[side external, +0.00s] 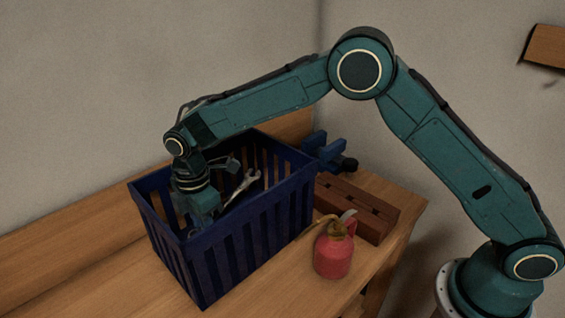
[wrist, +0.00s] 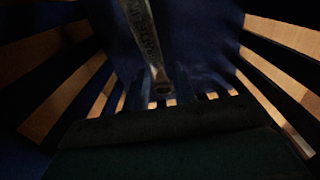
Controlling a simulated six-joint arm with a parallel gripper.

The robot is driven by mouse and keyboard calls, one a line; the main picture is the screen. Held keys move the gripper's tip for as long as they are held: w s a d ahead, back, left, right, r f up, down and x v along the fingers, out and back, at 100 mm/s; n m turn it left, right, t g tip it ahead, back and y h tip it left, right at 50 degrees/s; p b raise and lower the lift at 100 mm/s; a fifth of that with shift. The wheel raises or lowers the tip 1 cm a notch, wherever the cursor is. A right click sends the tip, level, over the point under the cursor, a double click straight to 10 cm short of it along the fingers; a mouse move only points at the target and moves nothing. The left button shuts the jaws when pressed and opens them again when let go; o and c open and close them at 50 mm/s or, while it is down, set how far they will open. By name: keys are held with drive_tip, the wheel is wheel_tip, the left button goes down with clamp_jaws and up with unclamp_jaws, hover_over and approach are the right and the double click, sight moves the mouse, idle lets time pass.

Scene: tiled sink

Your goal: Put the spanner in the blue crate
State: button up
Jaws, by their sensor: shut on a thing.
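The blue crate (side external: 232,248) stands on the wooden bench, with slatted sides and an open top. My gripper (side external: 205,212) reaches down inside it, near its left part; the fingertips are hidden by the crate wall in the side external view. The silver spanner (side external: 243,186) is tilted inside the crate, its open jaw end up near the far rim. In the wrist view the spanner (wrist: 145,40) runs from the top edge down to the gripper (wrist: 162,85), which is shut on its lower end. The crate's slatted walls (wrist: 70,75) surround both.
A red oil can (side external: 334,254) stands just right of the crate. Behind it are a brown block with slots (side external: 358,208) and a blue vise-like tool (side external: 325,150). Bare bench (side external: 60,262) lies left of the crate. A wall rises behind.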

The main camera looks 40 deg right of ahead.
drive_tip(key=shift+f, duration=1.75)
drive_tip(key=shift+f, duration=0.1)
drive_tip(key=o, duration=1)
drive_tip(key=shift+o, duration=0.2)
wheel_tip(320, 180, up, 12)
drive_tip(key=shift+r, duration=0.1)
